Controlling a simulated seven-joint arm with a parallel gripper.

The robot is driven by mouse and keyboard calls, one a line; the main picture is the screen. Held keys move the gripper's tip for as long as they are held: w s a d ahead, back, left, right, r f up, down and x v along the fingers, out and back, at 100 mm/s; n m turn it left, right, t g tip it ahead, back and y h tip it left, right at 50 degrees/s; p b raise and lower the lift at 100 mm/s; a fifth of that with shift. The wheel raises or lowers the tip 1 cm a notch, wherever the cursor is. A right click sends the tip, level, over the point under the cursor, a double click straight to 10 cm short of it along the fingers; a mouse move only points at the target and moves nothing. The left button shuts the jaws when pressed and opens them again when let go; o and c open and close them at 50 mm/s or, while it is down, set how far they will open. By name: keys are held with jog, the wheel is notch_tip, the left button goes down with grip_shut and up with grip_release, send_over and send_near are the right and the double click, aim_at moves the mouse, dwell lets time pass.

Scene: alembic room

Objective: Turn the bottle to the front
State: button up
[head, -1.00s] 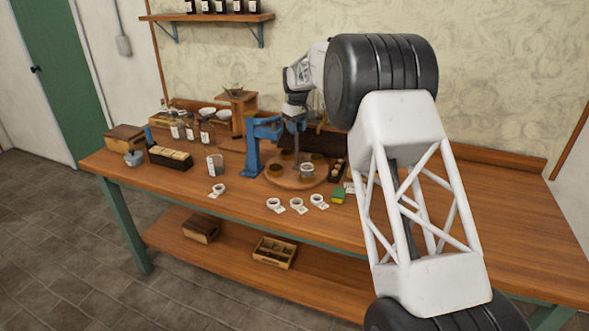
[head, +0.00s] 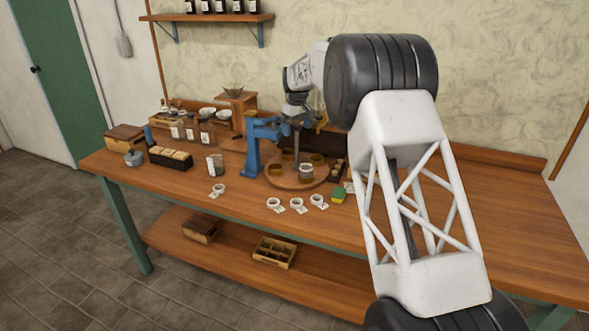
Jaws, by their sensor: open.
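A round wooden turntable (head: 291,183) stands on the bench under a blue stand (head: 253,150). It carries several brown round holders and a small jar or bottle (head: 306,173) with a pale band, at its front right. My gripper (head: 297,150) points down over the turntable, behind and slightly left of that bottle. It is open, but its fingertips are small and partly blend into the background. I cannot tell whether they touch anything.
White rings with tags (head: 274,204) lie along the bench's front. A glass jar (head: 215,164) and a box of pale blocks (head: 171,158) stand left. The bench's right side is clear.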

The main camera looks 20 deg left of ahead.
jog(key=shift+r, duration=3.5)
jog(key=shift+s+d+r, duration=0.1)
jog(key=shift+d+r, duration=0.2)
jog(key=shift+d, duration=0.1)
jog(key=s+d+r+m, duration=0.2)
jog(key=s+d+r, duration=0.3)
jog(key=d, duration=0.5)
jog(key=s+d+r+m, duration=0.1)
jog(key=s+d+r, duration=0.35)
jog(key=d, duration=0.55)
jog(key=s+d+r+m+t, duration=0.1)
jog(key=s+d+r+m, duration=0.3)
jog(key=s+d, duration=1.1)
jog(key=s+d+f+m, duration=0.1)
jog(key=s+d+f, duration=0.3)
jog(key=s, duration=0.9)
jog(key=s+d+f+m+t, duration=0.1)
jog(key=s+d+f, duration=0.3)
jog(key=s+d, duration=0.6)
jog(key=s+d+f+m, duration=0.3)
jog(key=s+d, duration=0.4)
jog(key=s, duration=0.8)
jog(key=shift+s+d+f+t, duration=0.25)
jog(key=shift+s+f+t, duration=0.05)
jog(key=shift+s+f, duration=0.15)
